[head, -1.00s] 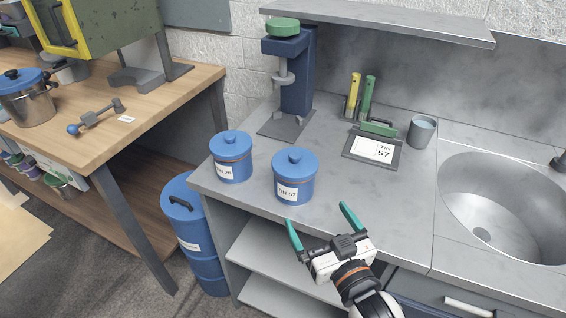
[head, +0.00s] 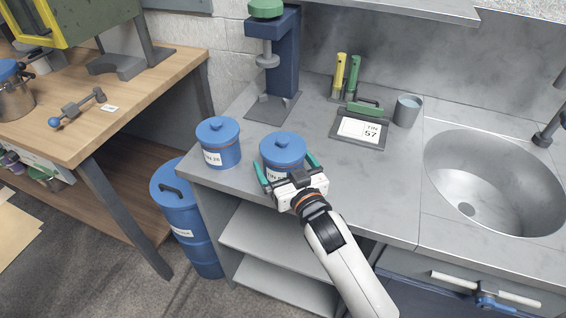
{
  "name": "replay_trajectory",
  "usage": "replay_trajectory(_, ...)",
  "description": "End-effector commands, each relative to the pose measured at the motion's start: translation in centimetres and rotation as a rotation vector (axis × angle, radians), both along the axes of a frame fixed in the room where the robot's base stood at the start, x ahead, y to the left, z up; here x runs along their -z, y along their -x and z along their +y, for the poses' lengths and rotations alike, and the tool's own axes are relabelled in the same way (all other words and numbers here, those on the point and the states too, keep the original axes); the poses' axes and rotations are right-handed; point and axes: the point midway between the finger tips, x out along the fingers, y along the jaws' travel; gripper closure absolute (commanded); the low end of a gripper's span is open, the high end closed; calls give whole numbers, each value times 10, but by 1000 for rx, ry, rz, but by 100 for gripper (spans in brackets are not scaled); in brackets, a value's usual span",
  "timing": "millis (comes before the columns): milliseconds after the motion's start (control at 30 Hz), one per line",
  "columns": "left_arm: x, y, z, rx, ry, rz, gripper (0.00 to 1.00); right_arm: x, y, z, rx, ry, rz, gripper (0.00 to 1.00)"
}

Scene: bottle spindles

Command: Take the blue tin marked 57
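The blue lidded tin (head: 283,148) with a round knob stands upright on the grey counter. Its white label is now partly hidden by my gripper; "TIN" still shows. My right gripper (head: 289,168) is open, its teal fingers on either side of the tin's front. I cannot tell whether they touch it. A similar blue tin (head: 219,145), its label seeming to read "TIN 26", stands just to the left. My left gripper is not in view.
A dark blue press (head: 285,55) stands behind the tins. A grey cup (head: 407,111) and a sink (head: 490,180) are to the right. A blue drum (head: 187,220) stands on the floor left of the counter. The counter right of my gripper is clear.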

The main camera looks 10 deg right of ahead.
Motion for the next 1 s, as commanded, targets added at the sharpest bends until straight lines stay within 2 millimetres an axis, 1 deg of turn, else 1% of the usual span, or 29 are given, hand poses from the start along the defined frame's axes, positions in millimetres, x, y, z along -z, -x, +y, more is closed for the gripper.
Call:
replay_trajectory(100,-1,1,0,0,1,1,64,0,-5,1,0,-1,0,0)
replay_trajectory(267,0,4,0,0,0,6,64,0,-5,1,0,-1,1,0)
replay_trajectory(300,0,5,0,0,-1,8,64,0,-5,1,0,-1,1,3)
replay_trajectory(367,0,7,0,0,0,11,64,0,-5,1,0,-1,1,13)
replay_trajectory(500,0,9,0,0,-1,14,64,0,-5,1,0,-1,1,36)
replay_trajectory(600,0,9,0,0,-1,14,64,-1,-5,1,-1,-2,-4,49)
replay_trajectory(833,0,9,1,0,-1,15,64,-3,-5,1,-1,-2,-4,49)
replay_trajectory(933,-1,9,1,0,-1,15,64,-13,-6,1,0,-1,-6,50)
replay_trajectory(1000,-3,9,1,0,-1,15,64,-25,-6,1,-1,-3,-9,50)
